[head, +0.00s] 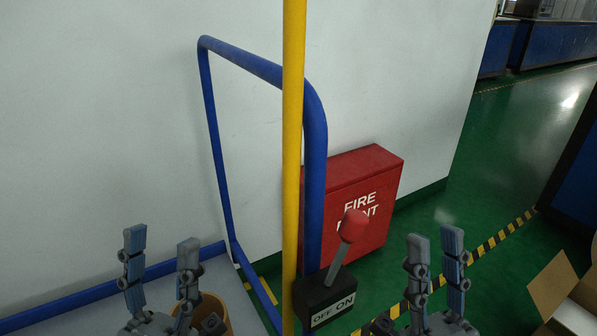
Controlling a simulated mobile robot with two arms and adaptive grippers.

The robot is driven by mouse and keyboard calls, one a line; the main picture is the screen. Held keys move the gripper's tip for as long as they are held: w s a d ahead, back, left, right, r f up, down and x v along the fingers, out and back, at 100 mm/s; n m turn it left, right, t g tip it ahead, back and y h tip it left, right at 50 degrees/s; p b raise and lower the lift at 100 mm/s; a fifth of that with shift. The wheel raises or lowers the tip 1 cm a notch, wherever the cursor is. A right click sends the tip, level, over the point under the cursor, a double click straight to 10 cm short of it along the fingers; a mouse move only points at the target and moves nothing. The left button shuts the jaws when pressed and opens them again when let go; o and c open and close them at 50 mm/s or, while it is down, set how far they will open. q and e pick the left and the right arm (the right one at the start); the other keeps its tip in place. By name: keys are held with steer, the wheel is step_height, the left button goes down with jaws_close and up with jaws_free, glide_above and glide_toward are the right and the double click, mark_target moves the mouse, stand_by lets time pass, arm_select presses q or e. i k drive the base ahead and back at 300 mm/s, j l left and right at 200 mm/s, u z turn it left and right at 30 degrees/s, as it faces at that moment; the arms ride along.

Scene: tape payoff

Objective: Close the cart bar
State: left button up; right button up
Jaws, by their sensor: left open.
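A blue tubular bar (314,130) rises as a bent upright frame at the end of a blue-edged, grey-topped cart (95,315). A yellow upright pole (293,110) passes in front of it and hides part of it. The frames do not show which of these is the cart bar. My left gripper (161,238) is open and empty over the cart top, left of the bar. My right gripper (435,238) is open and empty, right of the bar and apart from it.
A black OFF/ON box (322,300) with a red-knobbed lever (352,226) stands beside the pole. Behind it is a red fire cabinet (375,185). An orange round object (212,312) is partly hidden by my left gripper. An open cardboard box (553,285) is at lower right.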

mark_target(295, 12)
steer(key=k+l, duration=0.1)
steer(key=l, duration=0.35)
steer(key=k+l, duration=0.1)
steer(key=l, duration=0.75)
steer(key=k+l, duration=0.15)
steer(key=l, duration=0.25)
